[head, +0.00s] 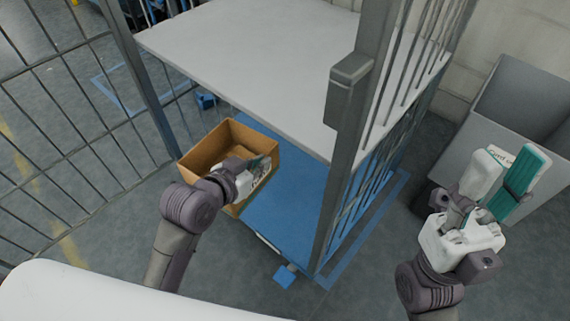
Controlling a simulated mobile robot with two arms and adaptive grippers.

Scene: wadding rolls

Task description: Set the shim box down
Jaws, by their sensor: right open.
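The shim box (203,148), an open brown cardboard box, is at the left edge of the cart's blue lower deck (285,211), below the white shelf. It seems to overhang the deck's edge; whether its bottom touches the deck is hidden. My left gripper (262,170) is at the box's near right wall and appears shut on it, though its fingertips are partly hidden. My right gripper (512,176) is open, with a white finger and a teal-faced finger apart, in front of the grey bin.
A white shelf (250,65) covers the deck from above. A grey post (350,120) and bars (425,60) stand on the right. A grey bin (515,95) with a card is at the right. Wire mesh (70,130) is on the left.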

